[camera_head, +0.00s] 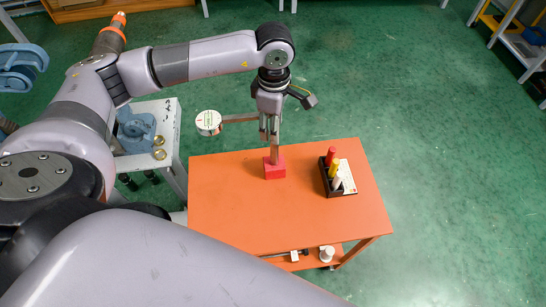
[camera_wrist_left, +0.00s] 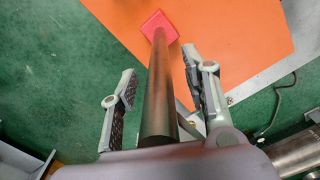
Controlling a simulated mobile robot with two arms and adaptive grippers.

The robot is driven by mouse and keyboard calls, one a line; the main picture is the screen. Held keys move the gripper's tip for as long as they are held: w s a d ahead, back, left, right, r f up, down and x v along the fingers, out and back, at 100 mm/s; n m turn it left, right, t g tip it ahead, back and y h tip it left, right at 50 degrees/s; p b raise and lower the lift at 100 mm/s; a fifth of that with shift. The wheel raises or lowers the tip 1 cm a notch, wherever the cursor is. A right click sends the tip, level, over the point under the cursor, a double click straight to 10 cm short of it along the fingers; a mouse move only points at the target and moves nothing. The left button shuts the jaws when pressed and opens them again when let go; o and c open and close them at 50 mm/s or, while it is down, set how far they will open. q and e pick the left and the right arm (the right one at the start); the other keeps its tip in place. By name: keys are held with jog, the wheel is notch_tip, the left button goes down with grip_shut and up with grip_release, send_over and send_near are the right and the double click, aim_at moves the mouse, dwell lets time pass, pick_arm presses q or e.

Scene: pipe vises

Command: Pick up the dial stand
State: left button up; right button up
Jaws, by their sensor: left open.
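The dial stand (camera_head: 274,168) has a red square base, a slim upright post and a side arm carrying a round white dial (camera_head: 208,122) to the left. It stands upright on the orange table (camera_head: 230,205), near the far edge. My left gripper (camera_head: 268,132) is above the base, around the upper post. In the left wrist view, the post (camera_wrist_left: 160,85) runs between the open fingers of the left gripper (camera_wrist_left: 166,92), with a visible gap on both sides. The red base (camera_wrist_left: 157,22) shows beyond the fingertips. The post's top is partly hidden by the gripper. My right gripper is not in view.
A black holder (camera_head: 346,185) with red, yellow and white pieces stands on the table, right of the dial stand. A blue vise (camera_head: 136,130) sits on a grey stand left of the table. A lower shelf (camera_head: 315,257) holds small items. The table's front is clear.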

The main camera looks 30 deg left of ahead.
pick_arm(q)
grip_shut()
dwell(0.5)
dwell(0.5)
jog(key=shift+w+r, duration=0.1)
jog(key=shift+w, duration=0.05)
